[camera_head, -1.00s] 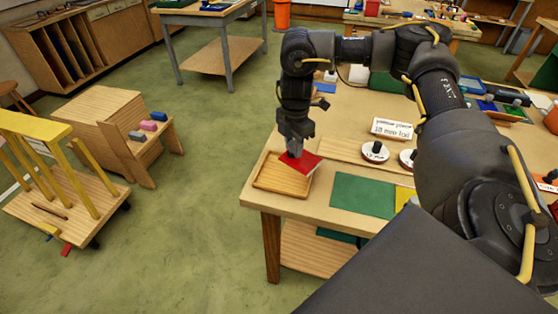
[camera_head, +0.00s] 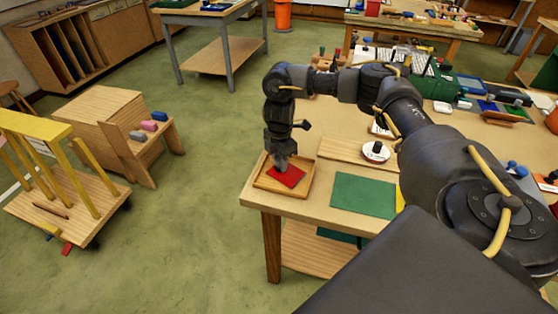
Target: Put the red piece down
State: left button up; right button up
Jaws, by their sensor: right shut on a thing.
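The red piece (camera_head: 287,177) is a flat, small sheet, and it lies low within the wooden tray (camera_head: 263,184) at the table's left front corner. Whether it touches the tray floor is hard to tell. My right gripper (camera_head: 281,168) points down over the tray and is shut on the red piece near its upper left edge. The fingertips partly hide that edge. My left gripper does not show.
A green sheet (camera_head: 363,195) lies right of the tray, with a wooden board (camera_head: 345,153) behind it. A white, black-knobbed disc (camera_head: 375,152) stands near the board. The table's front edge is close to the tray.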

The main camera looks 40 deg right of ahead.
jog(key=shift+a, duration=0.1)
jog(key=o, duration=0.9)
jog(key=shift+f, duration=0.1)
notch_tip(320, 180, up, 12)
jog(key=shift+r, duration=0.2)
dwell(0.3)
